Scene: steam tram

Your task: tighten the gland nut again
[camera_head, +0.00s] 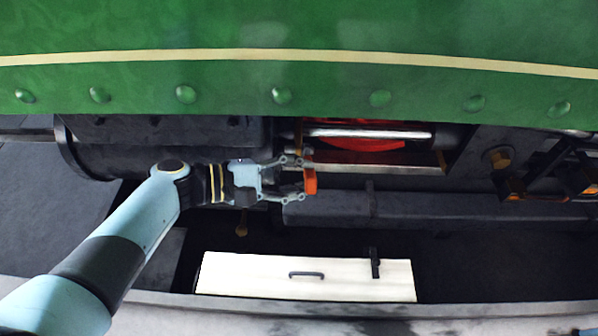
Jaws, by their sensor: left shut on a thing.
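My left gripper (303,179) reaches in from the left and is shut on a narrow upright orange piece (310,181). The orange piece looks like a tool handle; I cannot tell its full shape. Just above it, a shiny piston rod (368,133) runs to the right from the dark cylinder (160,140). A small brass-coloured part (298,135) shows at the cylinder's right end, where the rod comes out. I cannot tell for sure that this is the gland nut, or whether the held piece touches it. My right gripper is not in view.
The green riveted side panel (280,75) hangs low above the work area. A dark horizontal beam (430,207) lies below the rod. Dark linkage with brass parts (497,160) stands at the right. A cream box lid with a handle (306,288) lies below. A red part (365,145) sits behind the rod.

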